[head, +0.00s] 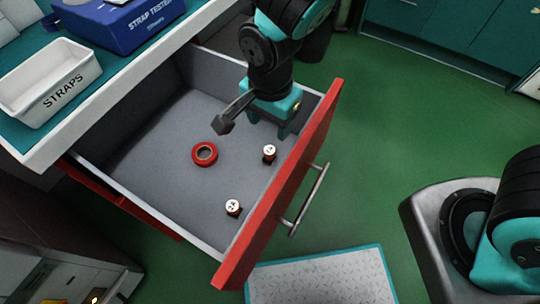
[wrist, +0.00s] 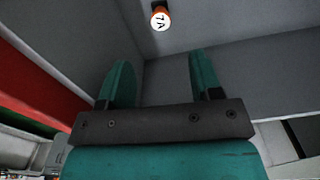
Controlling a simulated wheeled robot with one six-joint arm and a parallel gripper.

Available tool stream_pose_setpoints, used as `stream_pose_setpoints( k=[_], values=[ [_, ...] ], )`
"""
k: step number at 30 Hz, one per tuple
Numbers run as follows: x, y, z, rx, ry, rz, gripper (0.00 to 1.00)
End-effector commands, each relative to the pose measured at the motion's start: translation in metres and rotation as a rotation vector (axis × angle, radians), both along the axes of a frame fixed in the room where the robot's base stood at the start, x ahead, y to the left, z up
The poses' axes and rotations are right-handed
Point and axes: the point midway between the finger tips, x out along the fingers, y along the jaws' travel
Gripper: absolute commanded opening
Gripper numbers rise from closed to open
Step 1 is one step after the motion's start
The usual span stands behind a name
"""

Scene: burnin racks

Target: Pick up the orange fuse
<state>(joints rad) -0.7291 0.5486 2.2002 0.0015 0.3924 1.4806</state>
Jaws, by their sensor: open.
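In the wrist view a small fuse (wrist: 160,18) with a white marked top and an orange rim stands on the grey drawer floor. It lies beyond my open fingers (wrist: 160,65) and between them in the picture, apart from both. In the head view my gripper (head: 283,129) hangs inside the drawer by its red front. A white-topped fuse (head: 269,153) stands just below it in the picture and appears to be the same one. A second white-topped fuse (head: 233,207) stands nearer the drawer's front corner. Their body colours are hard to tell apart in the head view.
The open drawer (head: 150,150) has grey walls and a red front (head: 290,190) with a bar handle. A red ring (head: 204,154) lies on its floor. A white STRAPS bin (head: 50,82) and a blue STRAP TESTER box (head: 125,22) stand on the bench above.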

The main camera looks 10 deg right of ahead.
Motion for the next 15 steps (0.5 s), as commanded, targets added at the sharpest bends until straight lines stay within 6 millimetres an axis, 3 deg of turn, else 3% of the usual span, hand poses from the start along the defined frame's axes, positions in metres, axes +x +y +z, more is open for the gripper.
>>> stream_pose_setpoints(
  k=[1,6,15],
  values=[
    [-0.001,-0.001,-0.016,-0.004,0.005,0.0,0.59],
    [-0.001,-0.001,-0.051,-0.003,0.004,0.001,0.59],
    [-0.001,0.0,-0.078,0.0,0.003,0.002,0.59]
  ],
)
